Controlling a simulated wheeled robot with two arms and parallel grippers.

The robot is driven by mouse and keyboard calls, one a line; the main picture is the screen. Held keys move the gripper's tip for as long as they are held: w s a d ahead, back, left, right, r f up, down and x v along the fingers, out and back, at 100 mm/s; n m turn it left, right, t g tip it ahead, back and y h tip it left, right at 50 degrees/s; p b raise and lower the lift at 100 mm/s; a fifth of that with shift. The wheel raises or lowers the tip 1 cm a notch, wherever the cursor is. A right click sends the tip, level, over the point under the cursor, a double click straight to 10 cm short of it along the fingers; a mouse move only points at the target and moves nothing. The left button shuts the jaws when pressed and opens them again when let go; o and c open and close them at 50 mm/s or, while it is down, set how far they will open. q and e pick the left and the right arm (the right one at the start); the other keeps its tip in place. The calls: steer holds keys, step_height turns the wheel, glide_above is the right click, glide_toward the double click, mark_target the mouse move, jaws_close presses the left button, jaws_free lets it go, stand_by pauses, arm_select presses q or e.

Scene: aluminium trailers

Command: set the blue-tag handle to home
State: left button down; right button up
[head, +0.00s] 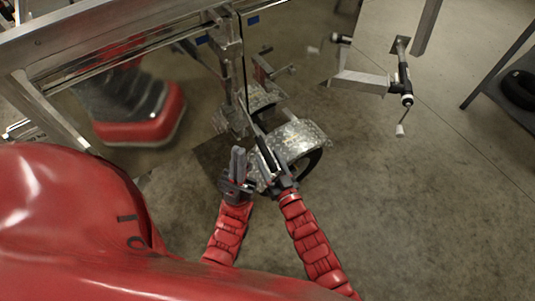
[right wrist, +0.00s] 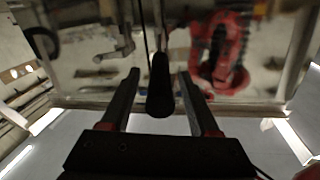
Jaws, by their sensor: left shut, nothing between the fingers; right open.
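Two small blue tags (head: 202,40) (head: 253,20) sit on the aluminium trailer's side, left and right of an upright metal post. A thin dark handle (head: 255,122) slopes down from that post toward my right gripper (head: 266,160). In the right wrist view a black handle grip (right wrist: 160,88) lies between the two fingers of my open right gripper (right wrist: 160,98), with a gap on each side. I cannot tell which blue tag belongs to it. My left gripper (head: 238,162) is shut and empty, pointing up just left of the right one.
A metal fender (head: 298,138) over a dark wheel is just right of and behind my grippers. A crank with black grips (head: 404,75) stands at the right. A dark table edge (head: 505,62) is at the far right. The concrete floor at lower right is clear.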

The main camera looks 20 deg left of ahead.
steer(key=shift+w+a, duration=0.45)
steer(key=shift+w, duration=0.05)
jaws_close()
stand_by(1.2)
